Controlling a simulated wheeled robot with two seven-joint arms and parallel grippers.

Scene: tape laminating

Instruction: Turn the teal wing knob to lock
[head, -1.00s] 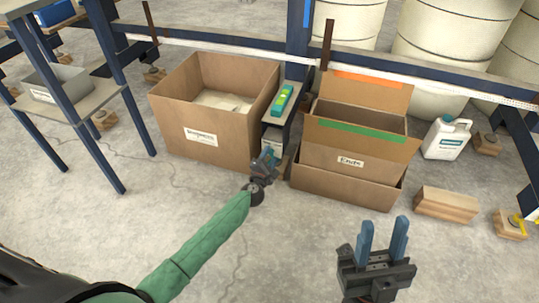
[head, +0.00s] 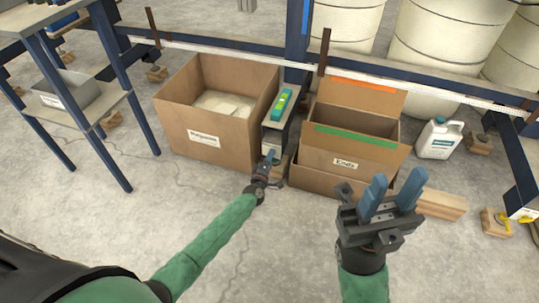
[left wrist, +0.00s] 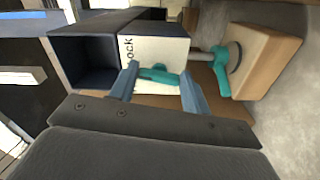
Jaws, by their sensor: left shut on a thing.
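The teal wing knob (left wrist: 158,75) sits in front of a white panel (left wrist: 155,50) with partly visible lettering ending in "ock", in the left wrist view. My left gripper's blue fingers (left wrist: 160,88) are on both sides of the knob and shut on it. In the head view, my left gripper (head: 269,160) is low at the narrow stand between the boxes, and the knob is hidden there. My right gripper (head: 390,198) is open and empty, in front of the right-hand boxes.
A second teal part (left wrist: 222,68) is by a wooden block (left wrist: 262,62). An open cardboard box (head: 205,152) stands left of the stand; a box marked "Ends" (head: 352,158) stands right. A white jug (head: 436,140) is farther right. The front floor is clear.

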